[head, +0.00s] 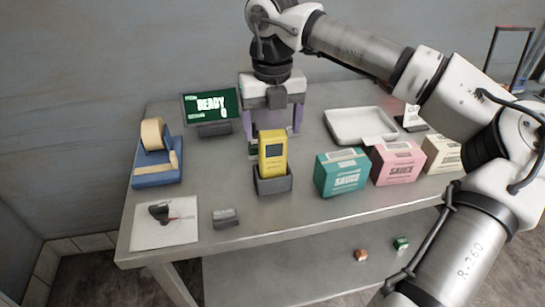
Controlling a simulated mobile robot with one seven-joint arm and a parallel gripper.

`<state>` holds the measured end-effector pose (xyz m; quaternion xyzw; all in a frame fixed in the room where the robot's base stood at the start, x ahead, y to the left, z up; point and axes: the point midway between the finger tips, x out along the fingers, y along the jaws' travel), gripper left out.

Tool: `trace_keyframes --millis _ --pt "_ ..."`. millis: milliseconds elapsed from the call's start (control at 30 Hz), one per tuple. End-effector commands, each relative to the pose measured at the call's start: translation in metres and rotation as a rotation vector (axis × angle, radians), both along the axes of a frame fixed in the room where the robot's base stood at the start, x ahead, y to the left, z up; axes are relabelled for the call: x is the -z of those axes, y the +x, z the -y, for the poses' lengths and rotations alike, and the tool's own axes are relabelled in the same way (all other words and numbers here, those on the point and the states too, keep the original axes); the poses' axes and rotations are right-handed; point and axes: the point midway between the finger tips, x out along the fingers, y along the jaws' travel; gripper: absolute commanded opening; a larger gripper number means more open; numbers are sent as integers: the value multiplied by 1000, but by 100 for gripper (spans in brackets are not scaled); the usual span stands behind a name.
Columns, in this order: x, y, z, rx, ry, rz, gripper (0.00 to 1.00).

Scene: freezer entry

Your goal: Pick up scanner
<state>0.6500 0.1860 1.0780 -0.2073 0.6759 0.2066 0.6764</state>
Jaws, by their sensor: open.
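The scanner appears to be the yellow handheld device (272,148) with a small dark screen, standing upright in a dark grey holder (273,184) at the middle of the metal table. My gripper (273,128) points down just behind and above it in the head view. Its two purple-grey fingers are spread, one showing to each side of the yellow device. It looks empty.
Green (342,173), pink (398,163) and cream (443,154) sauce boxes stand right of the holder, before a white tray (361,125). A "READY" screen (211,105), blue tape dispenser (156,166), white card (165,223) and grey block (226,217) lie left.

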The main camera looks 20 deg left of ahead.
Motion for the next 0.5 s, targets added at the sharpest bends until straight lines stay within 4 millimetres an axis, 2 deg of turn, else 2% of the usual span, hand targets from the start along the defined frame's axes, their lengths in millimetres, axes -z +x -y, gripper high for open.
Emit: trace_keyframes --millis 300,500 --pt "42 -2 1 0 1 -3 78" --pt "51 -1 0 1 1 -1 78"
